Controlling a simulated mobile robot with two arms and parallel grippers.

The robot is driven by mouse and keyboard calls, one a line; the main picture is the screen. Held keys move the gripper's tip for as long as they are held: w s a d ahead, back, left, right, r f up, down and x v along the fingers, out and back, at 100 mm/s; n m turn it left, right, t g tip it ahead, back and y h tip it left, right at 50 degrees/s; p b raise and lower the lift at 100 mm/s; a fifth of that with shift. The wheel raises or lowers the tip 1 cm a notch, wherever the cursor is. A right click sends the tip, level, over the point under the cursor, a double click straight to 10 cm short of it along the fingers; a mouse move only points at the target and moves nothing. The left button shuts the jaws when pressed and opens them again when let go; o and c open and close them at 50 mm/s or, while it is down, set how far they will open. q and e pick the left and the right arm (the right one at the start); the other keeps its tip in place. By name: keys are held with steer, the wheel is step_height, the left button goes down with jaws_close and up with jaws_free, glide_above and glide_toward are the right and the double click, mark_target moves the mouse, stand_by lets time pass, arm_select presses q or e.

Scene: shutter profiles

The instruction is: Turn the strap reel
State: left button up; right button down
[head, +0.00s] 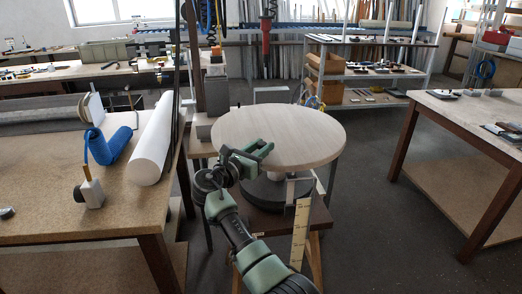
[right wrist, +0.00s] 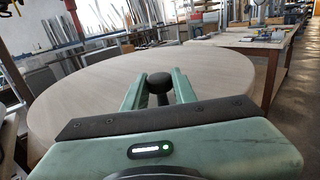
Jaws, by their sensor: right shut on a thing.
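The strap reel (head: 290,132) shows as a large round pale wooden disc, lying flat on a dark base in the middle of the head view. In the right wrist view the disc (right wrist: 100,85) fills the background. My right gripper (head: 262,151) is at the disc's near left edge. In the right wrist view its green fingers (right wrist: 158,92) are shut on a black round-topped knob (right wrist: 158,82), which stands upright between them. The knob cannot be made out in the head view. My left gripper is not in view.
A workbench (head: 50,210) on the left bears a white roll (head: 153,145) and a blue roll (head: 110,147). Another table (head: 450,115) stands at the right, with open floor (head: 385,220) between. A dark post (head: 196,70) rises behind the reel's left side. A yellow ruler-like strip (head: 299,232) hangs below the disc.

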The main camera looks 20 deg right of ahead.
steer(key=shift+r, duration=0.1)
stand_by(0.3)
steer(key=c, duration=1.2)
jaws_free()
steer(key=shift+o, duration=0.3)
steer(key=shift+w+d, duration=0.1)
steer(key=shift+d, duration=0.1)
steer(key=shift+a, duration=0.1)
steer(key=b+v, duration=0.1)
steer(key=v, duration=0.6)
steer(key=shift+s+a+b, duration=0.2)
steer(key=shift+a+b, duration=0.1)
